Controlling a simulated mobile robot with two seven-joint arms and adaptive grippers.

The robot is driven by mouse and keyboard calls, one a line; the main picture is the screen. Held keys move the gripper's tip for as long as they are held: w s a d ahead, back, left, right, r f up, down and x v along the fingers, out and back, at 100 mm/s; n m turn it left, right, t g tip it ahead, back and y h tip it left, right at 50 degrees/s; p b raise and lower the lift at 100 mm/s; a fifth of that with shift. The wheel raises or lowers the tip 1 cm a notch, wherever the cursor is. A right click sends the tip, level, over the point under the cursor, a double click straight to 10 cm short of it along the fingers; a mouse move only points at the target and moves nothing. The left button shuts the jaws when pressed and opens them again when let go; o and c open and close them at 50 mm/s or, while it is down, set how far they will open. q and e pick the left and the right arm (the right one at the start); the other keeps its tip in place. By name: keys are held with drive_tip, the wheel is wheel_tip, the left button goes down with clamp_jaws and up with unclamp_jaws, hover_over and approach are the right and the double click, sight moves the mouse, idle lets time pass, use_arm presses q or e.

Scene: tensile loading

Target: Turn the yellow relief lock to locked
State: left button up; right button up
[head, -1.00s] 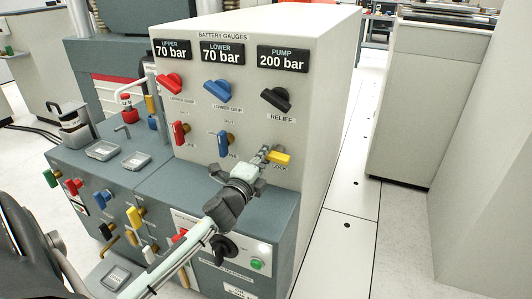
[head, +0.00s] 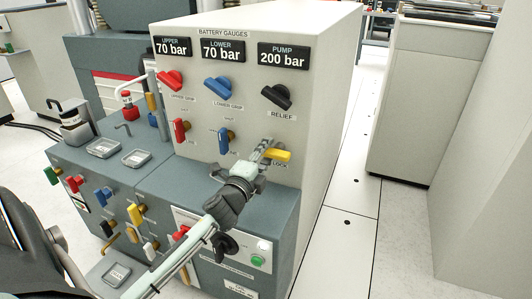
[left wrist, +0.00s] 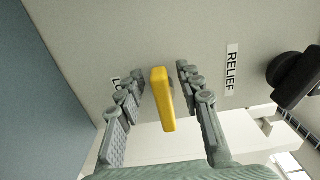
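The yellow relief lock handle (head: 279,156) is on the pale gauge panel, low on the right, above a partly hidden LOCK label. In the head view it points to the right, roughly level. My left gripper (head: 265,152) is at the handle, its fingers partly covering the handle's left end. In the left wrist view the yellow handle (left wrist: 162,98) stands between the two spread fingers of the left gripper (left wrist: 162,82). A gap shows on both sides, so the gripper is open and not clamped. The right gripper is in neither view.
A black RELIEF knob (head: 276,96) is above the lock, with a blue knob (head: 218,89) and a red knob (head: 170,81) to its left. A blue lever (head: 225,141) is left of my gripper. The floor right of the cabinet (head: 350,225) is clear.

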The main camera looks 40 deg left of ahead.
use_arm(q)
drive_tip(key=shift+s+d, duration=0.1)
drive_tip(key=shift+s, duration=0.05)
drive_tip(key=v, duration=1.1)
drive_tip(key=shift+s, duration=0.35)
